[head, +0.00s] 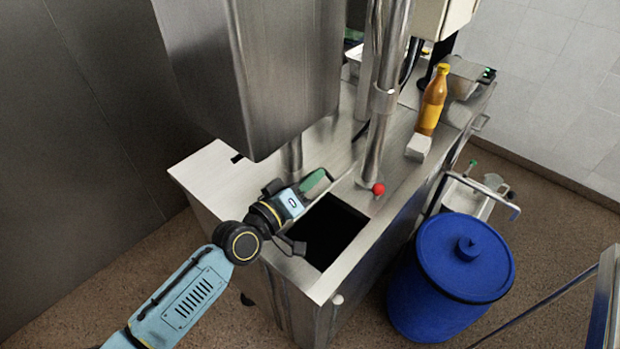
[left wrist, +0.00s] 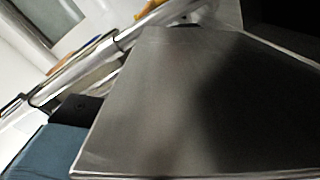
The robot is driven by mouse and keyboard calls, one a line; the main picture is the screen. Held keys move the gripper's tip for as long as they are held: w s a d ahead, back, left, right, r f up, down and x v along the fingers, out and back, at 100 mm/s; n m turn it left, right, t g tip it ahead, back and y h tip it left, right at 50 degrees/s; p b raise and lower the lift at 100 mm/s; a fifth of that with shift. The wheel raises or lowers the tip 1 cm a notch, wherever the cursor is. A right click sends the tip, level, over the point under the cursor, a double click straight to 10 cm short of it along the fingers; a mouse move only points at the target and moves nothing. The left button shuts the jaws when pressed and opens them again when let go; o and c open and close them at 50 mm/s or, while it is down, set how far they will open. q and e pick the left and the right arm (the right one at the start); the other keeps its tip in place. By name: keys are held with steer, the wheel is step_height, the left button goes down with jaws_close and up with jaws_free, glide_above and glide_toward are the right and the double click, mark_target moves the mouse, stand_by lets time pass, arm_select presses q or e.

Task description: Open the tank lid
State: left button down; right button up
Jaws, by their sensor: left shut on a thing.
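The steel tank's top has a dark square opening (head: 330,232). The tank lid (head: 334,187) stands raised along the opening's left side, seen nearly edge-on in the head view. In the left wrist view the lid (left wrist: 180,100) is a large, smooth grey panel filling most of the picture. My left gripper (head: 315,184) is at the lid, on the side away from the opening, and is shut on it. The exact contact is hidden. Part of the gripper shows at the lower left of the left wrist view (left wrist: 85,108). My right gripper is not in view.
A steel housing (head: 245,70) rises behind my left gripper. A vertical pipe (head: 380,110) and a red knob (head: 378,189) are beyond the opening. An orange-brown bottle (head: 432,105) stands farther back. A blue drum (head: 450,285) stands on the floor at right.

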arm_select(q)
steer(key=shift+a, duration=0.1)
steer(key=shift+w+a+n+b, duration=0.35)
steer(key=shift+w+a+n, duration=0.05)
steer(key=shift+a+n, duration=0.15)
steer(key=w+a+n+b, duration=0.4)
steer(key=a+n, duration=0.1)
steer(key=n, duration=0.1)
steer(key=shift+a+f, duration=0.2)
steer(key=shift+f, duration=0.15)
steer(key=c, duration=1.5)
jaws_free()
steer(key=shift+s, duration=0.15)
